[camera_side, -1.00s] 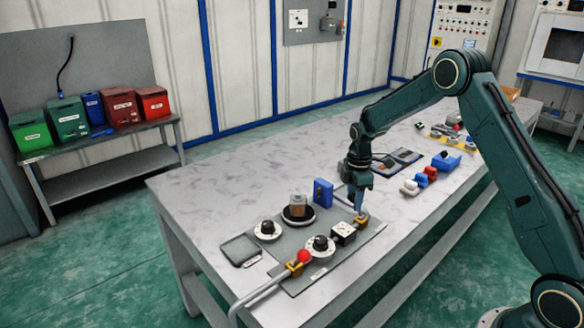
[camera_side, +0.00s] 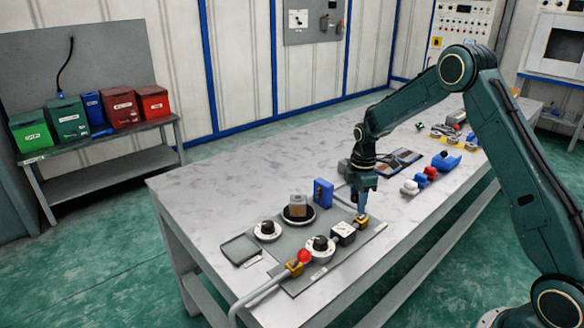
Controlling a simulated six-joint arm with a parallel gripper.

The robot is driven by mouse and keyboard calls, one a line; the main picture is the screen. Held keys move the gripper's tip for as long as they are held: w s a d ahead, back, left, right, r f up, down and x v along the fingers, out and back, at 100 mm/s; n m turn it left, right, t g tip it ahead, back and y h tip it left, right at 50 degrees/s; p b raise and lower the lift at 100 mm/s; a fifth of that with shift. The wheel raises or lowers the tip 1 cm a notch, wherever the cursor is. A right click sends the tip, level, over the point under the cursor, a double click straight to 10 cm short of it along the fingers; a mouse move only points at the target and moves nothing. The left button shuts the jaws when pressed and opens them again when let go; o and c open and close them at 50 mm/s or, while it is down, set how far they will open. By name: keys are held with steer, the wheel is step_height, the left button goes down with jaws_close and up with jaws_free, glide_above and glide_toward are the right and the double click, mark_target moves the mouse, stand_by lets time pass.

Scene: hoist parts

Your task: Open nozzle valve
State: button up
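A grey plate (camera_side: 281,251) on the table carries the valve parts. A small yellow fitting (camera_side: 361,222) stands at its right end. Another yellow fitting (camera_side: 293,267) with a red ball knob (camera_side: 304,256) sits at its front left, joined to a grey pipe (camera_side: 258,295). I cannot tell from labels which fitting is the nozzle valve. My gripper (camera_side: 362,210) points straight down, its tips right at the right-hand yellow fitting and hiding part of it. Contact and finger opening are too small to tell.
Red, white and blue parts (camera_side: 431,172) lie to the right. The table's back left (camera_side: 225,190) is clear.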

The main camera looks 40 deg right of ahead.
steer(key=shift+s+r, duration=0.2)
steer(key=shift+s, duration=0.8)
steer(key=shift+s+r, duration=0.1)
steer(key=shift+s, duration=0.1)
steer(key=shift+s, duration=0.55)
steer(key=shift+s+f, duration=0.25)
steer(key=shift+s, duration=0.3)
steer(key=shift+o, duration=0.6)
step_height(320, 180, up, 8)
steer(key=shift+w, duration=0.2)
stand_by(0.7)
